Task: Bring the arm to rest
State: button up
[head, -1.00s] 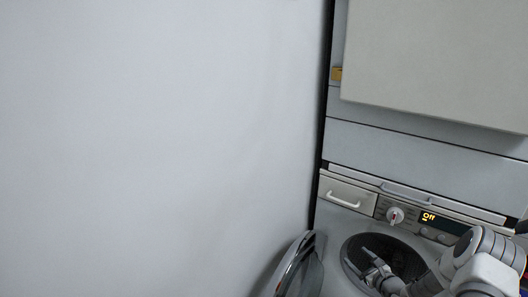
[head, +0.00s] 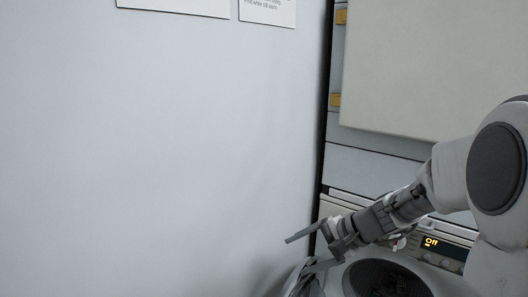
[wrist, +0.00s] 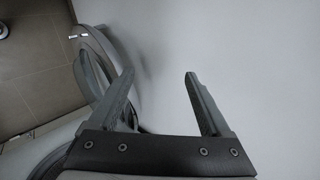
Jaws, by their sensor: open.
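My gripper (head: 302,249) is open and empty, its two fingers spread and pointing left in the head view. It is raised in front of the dryer, near the white wall and just above the open round door (head: 304,283). In the wrist view my gripper (wrist: 158,75) shows two parted fingers with nothing between them. The open door (wrist: 96,62) lies behind and beside the left finger there. I cannot tell whether the finger touches it.
The white wall (head: 160,160) fills the left side. A pale panel (head: 410,70) stands above the dryer, with yellow hinges (head: 335,99) at its left. Signs (head: 267,12) hang at the top. Brown floor tiles (wrist: 35,60) show in the wrist view.

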jog(key=s+d+r+n+t+h, duration=0.1)
jog(key=s+d+r+n+h, duration=0.15)
jog(key=s, duration=0.55)
jog(key=s+d+r+n+h+p, duration=0.1)
jog(key=s+r+n+h, duration=0.25)
jog(key=s, duration=0.35)
jog(key=s+d+r+n+t+h, duration=0.1)
jog(key=s+d+r+n+h, duration=0.15)
jog(key=s, duration=0.55)
notch_tip(320, 180, up, 18)
jog(key=p, duration=1.7)
jog(key=shift+w+a+n+g+p, duration=0.2)
jog(key=shift+a+n+g+p, duration=0.15)
jog(key=shift+a+n, duration=0.1)
jog(key=shift+f, duration=0.1)
